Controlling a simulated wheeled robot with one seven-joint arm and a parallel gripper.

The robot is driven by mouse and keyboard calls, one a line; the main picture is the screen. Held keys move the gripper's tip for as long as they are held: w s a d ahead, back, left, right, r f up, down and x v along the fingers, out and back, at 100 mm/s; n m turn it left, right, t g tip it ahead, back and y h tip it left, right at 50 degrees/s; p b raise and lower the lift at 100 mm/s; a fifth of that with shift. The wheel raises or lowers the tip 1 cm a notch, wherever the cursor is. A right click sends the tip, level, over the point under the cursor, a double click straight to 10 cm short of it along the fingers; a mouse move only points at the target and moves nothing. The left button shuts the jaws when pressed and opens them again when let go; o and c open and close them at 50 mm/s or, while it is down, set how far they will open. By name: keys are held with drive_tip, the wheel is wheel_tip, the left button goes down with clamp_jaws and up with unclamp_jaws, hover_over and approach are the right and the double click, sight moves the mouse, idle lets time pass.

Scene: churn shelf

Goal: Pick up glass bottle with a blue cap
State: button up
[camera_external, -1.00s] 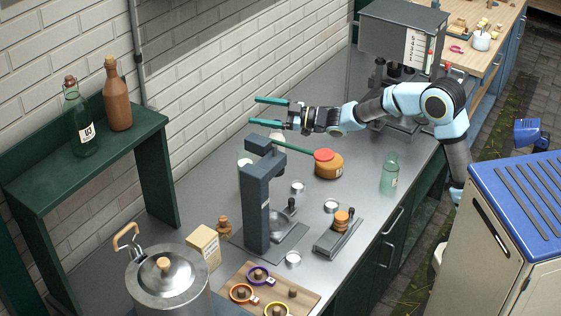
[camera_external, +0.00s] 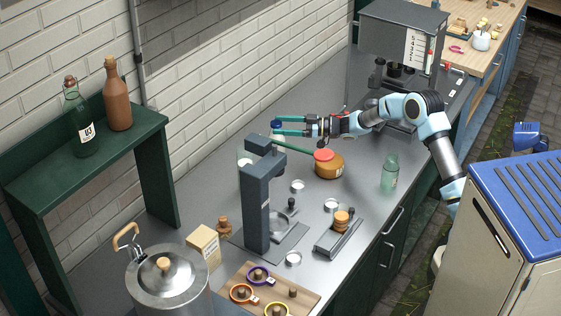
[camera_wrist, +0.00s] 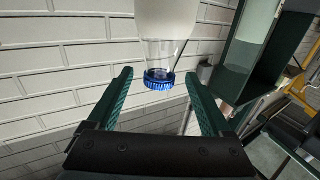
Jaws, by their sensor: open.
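The glass bottle with a blue cap shows large in the wrist view, with its clear neck (camera_wrist: 165,55) and blue cap (camera_wrist: 160,80) pointing down in the picture and a whitish body above. In the wrist view my gripper (camera_wrist: 160,76) has visible gaps on both sides of the cap.
A dark press (camera_external: 256,205) with a green lever stands just in front. An orange jar with a red lid (camera_external: 328,164) is below my wrist. A greenish bottle (camera_external: 390,172) stands at the counter's right edge. The brick wall is close behind.

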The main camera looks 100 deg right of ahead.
drive_tip(key=p+x, duration=0.2)
drive_tip(key=x, duration=0.3)
drive_tip(key=shift+w, duration=0.1)
clamp_jaws()
idle(0.6)
drive_tip(key=shift+r, duration=0.1)
idle(0.6)
